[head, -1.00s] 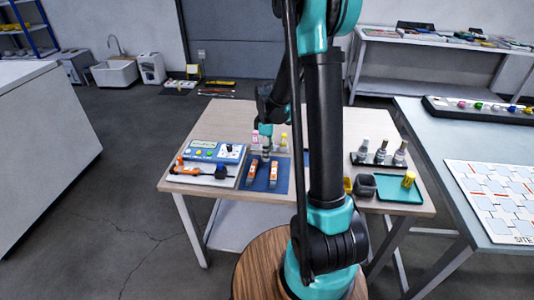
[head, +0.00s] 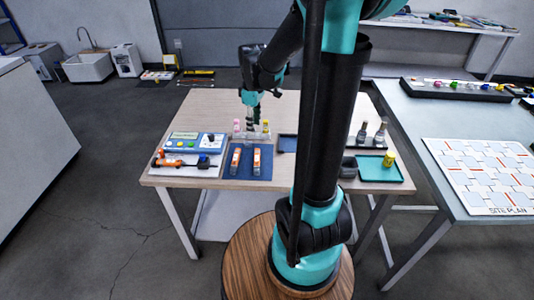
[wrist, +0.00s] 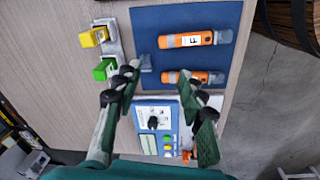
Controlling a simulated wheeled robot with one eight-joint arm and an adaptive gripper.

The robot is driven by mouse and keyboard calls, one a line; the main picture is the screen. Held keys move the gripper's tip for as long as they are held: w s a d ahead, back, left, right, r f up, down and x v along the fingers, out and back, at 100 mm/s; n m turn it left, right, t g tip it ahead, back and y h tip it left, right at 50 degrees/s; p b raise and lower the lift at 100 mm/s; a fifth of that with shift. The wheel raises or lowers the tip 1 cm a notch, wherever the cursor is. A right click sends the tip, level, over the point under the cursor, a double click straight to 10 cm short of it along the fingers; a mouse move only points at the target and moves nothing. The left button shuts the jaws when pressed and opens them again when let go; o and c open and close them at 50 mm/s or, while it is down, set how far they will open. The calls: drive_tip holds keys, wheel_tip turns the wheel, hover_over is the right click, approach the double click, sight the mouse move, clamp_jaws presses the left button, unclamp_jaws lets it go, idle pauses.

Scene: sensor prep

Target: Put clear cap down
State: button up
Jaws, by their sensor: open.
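A small translucent grey piece, which looks like the clear cap (wrist: 146,64), sits at the edge of the blue mat (wrist: 170,18) in the wrist view. It is beside the ends of two orange sensors, one (wrist: 190,40) labelled F and the other (wrist: 203,77) closer to my gripper. My gripper (wrist: 157,82) is open, with nothing between its fingers, and the cap is apart from them. In the head view my gripper (head: 251,120) hangs above the table behind the mat (head: 246,174). I cannot make out the cap there.
A rack in the wrist view holds a yellow block (wrist: 93,37) and a green block (wrist: 104,69), close to the left finger. A teal tray (head: 378,172) and dark bottles (head: 380,132) stand at the table's right.

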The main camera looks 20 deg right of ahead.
drive_tip(key=s+f+m+t, duration=0.1)
drive_tip(key=s+f+m, duration=0.1)
drive_tip(key=s, duration=0.3)
drive_tip(key=s+d+f+m+t, duration=0.1)
drive_tip(key=s+f+m, duration=0.1)
drive_tip(key=s+m, duration=0.3)
drive_tip(key=s+d+f+m+t, duration=0.1)
drive_tip(key=s+f+m, duration=0.1)
drive_tip(key=s+m, duration=0.2)
drive_tip(key=shift+s+d+f, duration=0.1)
drive_tip(key=shift+s, duration=0.65)
drive_tip(key=shift+s+d+f, duration=0.1)
drive_tip(key=shift+s, duration=0.65)
drive_tip(key=shift+r, duration=0.1)
